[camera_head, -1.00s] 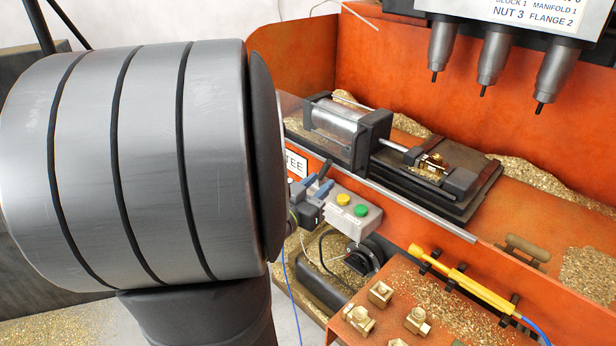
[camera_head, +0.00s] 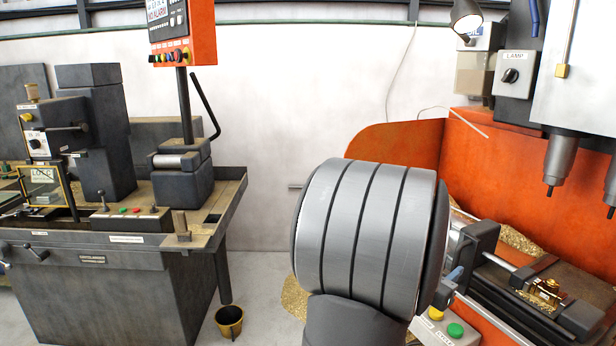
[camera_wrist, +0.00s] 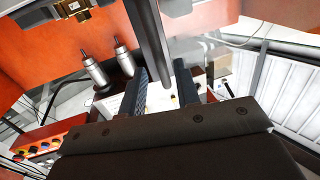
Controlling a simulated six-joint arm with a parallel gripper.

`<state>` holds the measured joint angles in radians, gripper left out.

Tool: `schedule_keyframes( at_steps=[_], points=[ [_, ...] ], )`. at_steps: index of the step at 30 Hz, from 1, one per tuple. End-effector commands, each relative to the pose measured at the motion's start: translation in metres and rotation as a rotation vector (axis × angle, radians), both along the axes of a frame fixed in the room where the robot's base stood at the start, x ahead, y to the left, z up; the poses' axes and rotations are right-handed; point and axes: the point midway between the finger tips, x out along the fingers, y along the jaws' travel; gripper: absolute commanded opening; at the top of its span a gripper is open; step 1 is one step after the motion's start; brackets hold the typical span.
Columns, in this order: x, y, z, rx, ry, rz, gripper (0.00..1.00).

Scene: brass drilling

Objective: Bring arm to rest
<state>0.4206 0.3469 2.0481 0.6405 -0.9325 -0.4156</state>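My arm's large grey ribbed link stands in the lower middle of the head view and covers much of what is behind it. A small part of my gripper (camera_head: 450,288) shows at its right edge, beside the orange drilling machine. In the wrist view my gripper (camera_wrist: 161,72) has its two dark fingers apart, with nothing visible held between them. A brass workpiece (camera_head: 548,289) sits in the machine's vise (camera_head: 580,318), away from my gripper. Brass also shows at the top left of the wrist view (camera_wrist: 75,8).
A button box (camera_head: 432,334) with yellow and green buttons stands close below my gripper. Drill spindles (camera_head: 560,160) hang at the right.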

Motion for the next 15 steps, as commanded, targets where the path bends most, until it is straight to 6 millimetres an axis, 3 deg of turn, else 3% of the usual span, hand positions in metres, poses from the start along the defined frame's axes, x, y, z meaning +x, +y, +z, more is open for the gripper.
schedule_keyframes(
  at_steps=[6,15],
  points=[
    [0.019,-0.026,0.0,0.001,-0.001,-0.001,0.3],
    [0.025,-0.035,0.0,0.0,0.0,0.0,0.3]
  ],
)
